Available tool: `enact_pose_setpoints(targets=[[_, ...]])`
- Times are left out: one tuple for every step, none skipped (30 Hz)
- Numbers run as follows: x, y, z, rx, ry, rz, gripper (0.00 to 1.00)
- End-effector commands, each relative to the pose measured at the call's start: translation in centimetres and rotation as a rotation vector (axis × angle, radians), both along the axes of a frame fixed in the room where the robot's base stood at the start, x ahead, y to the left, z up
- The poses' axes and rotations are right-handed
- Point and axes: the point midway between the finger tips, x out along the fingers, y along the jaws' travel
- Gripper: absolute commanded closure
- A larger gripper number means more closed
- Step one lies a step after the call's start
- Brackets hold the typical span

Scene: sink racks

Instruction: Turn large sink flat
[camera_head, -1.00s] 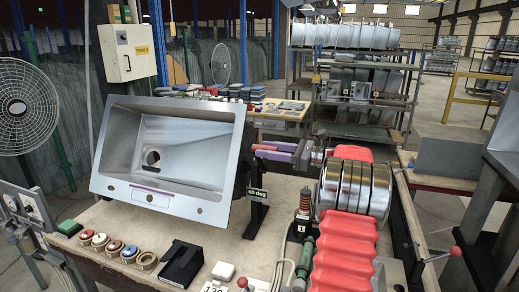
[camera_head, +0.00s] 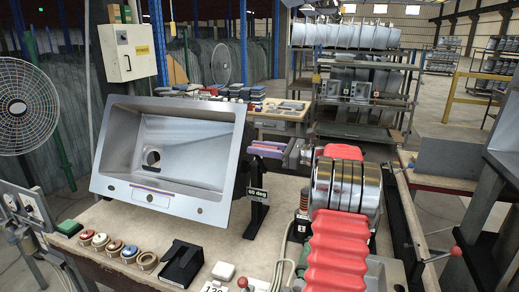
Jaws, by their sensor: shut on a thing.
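The large grey metal sink (camera_head: 172,125) stands tilted on edge on the bench, its basin open towards me. Its drain hole is at the left of the basin. A black stand (camera_head: 257,215) with a "60 deg" sign (camera_head: 257,194) is at its right side. My gripper (camera_head: 256,152), with purple finger faces, reaches in from the right at the sink's right edge and is shut on the sink there. The exact contact at the fingertips is partly hidden and small.
A fan (camera_head: 22,105) stands left. A table of coloured items (camera_head: 275,112) and a rack (camera_head: 365,85) are behind.

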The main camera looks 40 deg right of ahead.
Motion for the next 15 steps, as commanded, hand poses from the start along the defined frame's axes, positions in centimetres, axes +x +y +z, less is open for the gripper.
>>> enact_pose_setpoints(targets=[[-0.04, 0.16, -0.14, 0.002, 0.003, 0.006, 0.89], [-0.04, 0.17, -0.14, 0.002, 0.003, 0.006, 0.91], [-0.05, 0.18, -0.15, 0.002, 0.003, 0.006, 0.94], [-0.05, 0.19, -0.16, 0.002, 0.004, 0.007, 0.96], [-0.05, 0.2, -0.17, 0.002, 0.004, 0.007, 0.98], [-0.05, 0.21, -0.17, 0.002, 0.004, 0.007, 1.0], [-0.05, 0.22, -0.18, 0.002, 0.004, 0.007, 1.0], [-0.06, 0.23, -0.2, 0.002, 0.004, 0.008, 1.0], [-0.06, 0.23, -0.21, 0.002, 0.004, 0.008, 1.0], [-0.07, 0.24, -0.22, 0.003, 0.005, 0.008, 1.0], [-0.06, 0.25, -0.22, 0.003, 0.005, 0.009, 1.0], [-0.06, 0.25, -0.23, 0.003, 0.005, 0.009, 1.0], [-0.04, -0.2, -0.26, 0.003, 0.005, 0.008, 1.0], [-0.05, -0.07, -0.24, 0.003, 0.005, 0.008, 1.0], [-0.07, -0.01, -0.24, 0.004, 0.006, 0.007, 1.0]])
